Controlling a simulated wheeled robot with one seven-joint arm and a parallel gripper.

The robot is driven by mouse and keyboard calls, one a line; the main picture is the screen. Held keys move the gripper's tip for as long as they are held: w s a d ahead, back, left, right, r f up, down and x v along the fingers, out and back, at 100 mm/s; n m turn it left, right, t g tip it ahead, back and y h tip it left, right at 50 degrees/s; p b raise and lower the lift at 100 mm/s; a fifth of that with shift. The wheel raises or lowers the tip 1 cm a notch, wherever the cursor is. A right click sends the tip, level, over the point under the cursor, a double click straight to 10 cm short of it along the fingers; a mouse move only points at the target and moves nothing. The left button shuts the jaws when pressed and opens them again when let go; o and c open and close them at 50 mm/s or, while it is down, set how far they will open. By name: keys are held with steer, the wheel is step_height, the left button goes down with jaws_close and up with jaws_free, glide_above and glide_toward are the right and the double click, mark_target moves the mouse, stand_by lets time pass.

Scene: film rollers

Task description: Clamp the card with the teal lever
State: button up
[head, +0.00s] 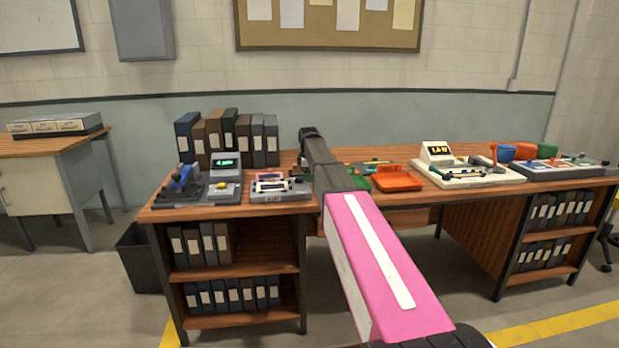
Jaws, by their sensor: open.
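I cannot make out for sure which lever is the teal one or where the card lies. The white machine (487,179) on the right part of the bench has a lit display, an orange-red upright lever (494,152) and a dark greenish bar (466,173) across its top. A grey fixture (281,195) on the left part carries a pale flat piece (270,186), possibly a card. Small green pieces lie near the middle, partly behind my arm. My pink and dark arm reaches up across the middle of the head view; my gripper's fingers do not show.
A blue-handled device (182,180) and a grey machine with green display (225,180) stand at the left end. An orange tray (397,179) sits mid-bench. A grey panel (566,171) with small levers and blue, green bins is at right. Binders stand behind the left devices.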

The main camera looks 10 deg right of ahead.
steer(key=shift+f, duration=0.5)
jaws_close()
